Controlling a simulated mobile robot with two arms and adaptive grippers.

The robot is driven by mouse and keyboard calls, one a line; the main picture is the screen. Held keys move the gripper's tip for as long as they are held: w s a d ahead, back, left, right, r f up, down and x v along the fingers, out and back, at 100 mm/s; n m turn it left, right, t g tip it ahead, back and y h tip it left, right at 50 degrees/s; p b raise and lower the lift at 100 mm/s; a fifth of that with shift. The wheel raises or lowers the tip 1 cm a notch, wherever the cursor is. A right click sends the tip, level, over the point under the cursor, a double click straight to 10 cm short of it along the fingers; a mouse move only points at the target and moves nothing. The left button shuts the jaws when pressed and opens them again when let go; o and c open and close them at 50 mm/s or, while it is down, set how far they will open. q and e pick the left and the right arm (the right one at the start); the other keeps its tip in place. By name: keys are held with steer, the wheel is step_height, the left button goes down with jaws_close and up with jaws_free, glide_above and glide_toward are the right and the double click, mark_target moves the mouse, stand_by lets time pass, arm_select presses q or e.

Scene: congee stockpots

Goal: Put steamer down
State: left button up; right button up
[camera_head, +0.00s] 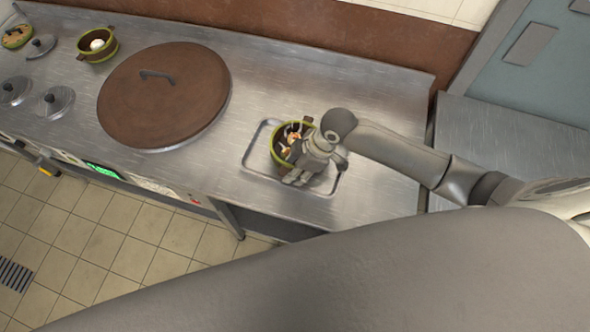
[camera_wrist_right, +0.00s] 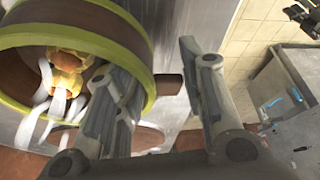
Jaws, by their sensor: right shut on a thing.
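The steamer (camera_head: 278,148) is a round brown pot with a green rim and pale and orange food inside. In the head view it is over the metal tray (camera_head: 250,168) on the counter. I cannot tell whether its base touches the tray. My right gripper (camera_head: 304,166) covers its right side. In the right wrist view the steamer (camera_wrist_right: 128,52) fills the left, and its short brown handle (camera_wrist_right: 168,84) lies between the fingers of my right gripper (camera_wrist_right: 160,88), which is shut on it. My left gripper is not in view.
A large brown lid (camera_head: 165,100) with a dark handle lies left of the tray. Another green-rimmed pot (camera_head: 98,45) with a white item and several small metal lids (camera_head: 57,100) are farther left. The counter behind the tray (camera_head: 310,80) is clear.

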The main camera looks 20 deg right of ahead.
steer(key=shift+a+f, duration=0.1)
steer(key=shift+f, duration=1)
steer(key=shift+f, duration=0.15)
steer(key=o, duration=1.1)
steer(key=v, duration=1.2)
